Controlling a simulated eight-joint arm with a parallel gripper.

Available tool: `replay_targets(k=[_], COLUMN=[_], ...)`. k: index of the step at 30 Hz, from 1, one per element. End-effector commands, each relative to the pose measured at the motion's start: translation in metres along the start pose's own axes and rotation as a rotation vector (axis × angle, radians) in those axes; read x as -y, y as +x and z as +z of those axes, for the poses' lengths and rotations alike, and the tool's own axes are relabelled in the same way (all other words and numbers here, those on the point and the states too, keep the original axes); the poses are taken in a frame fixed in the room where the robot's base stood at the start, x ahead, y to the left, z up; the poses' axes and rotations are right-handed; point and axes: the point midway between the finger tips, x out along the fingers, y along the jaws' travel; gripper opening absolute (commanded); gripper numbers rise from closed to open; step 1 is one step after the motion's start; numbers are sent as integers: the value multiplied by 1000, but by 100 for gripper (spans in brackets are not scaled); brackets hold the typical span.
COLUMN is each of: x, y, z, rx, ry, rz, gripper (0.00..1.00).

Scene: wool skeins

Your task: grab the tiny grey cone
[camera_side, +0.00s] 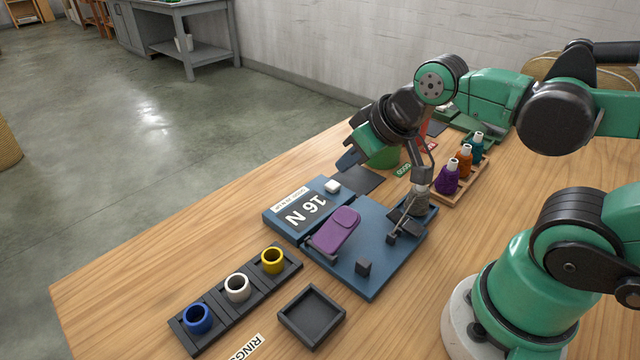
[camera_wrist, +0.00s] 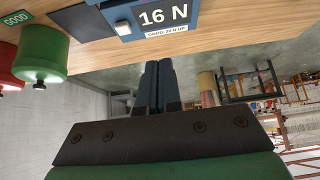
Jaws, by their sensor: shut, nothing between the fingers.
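A small grey cone (camera_side: 417,204) with a pale top appears to stand in a dark tray at the back right corner of the blue base plate in the side view. Dark rods and thin parts partly cover it, so its outline is unclear. The cone is not visible in the wrist view. My gripper (camera_side: 347,160) is up and to the left of the cone, in the air and apart from it, tilted toward the lower left. In the wrist view its dark blue fingers (camera_wrist: 157,68) are together with nothing between them.
A blue device reading 16 N (camera_side: 303,207) and a purple part (camera_side: 338,231) are left of the cone. Purple (camera_side: 447,180), orange and teal cones stand right of it. A green container (camera_wrist: 40,55) is near my gripper. An empty black tray (camera_side: 312,346) lies in front.

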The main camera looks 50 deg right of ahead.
Motion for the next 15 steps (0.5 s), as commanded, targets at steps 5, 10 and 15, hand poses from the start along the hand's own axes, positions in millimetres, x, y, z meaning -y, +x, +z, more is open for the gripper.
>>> replay_targets(k=[5,10,15], x=[0,0,0], y=[0,0,0], z=[0,0,0], rx=[1,2,2], ry=[0,0,-1], rz=[0,1,1], gripper=[20,68,87])
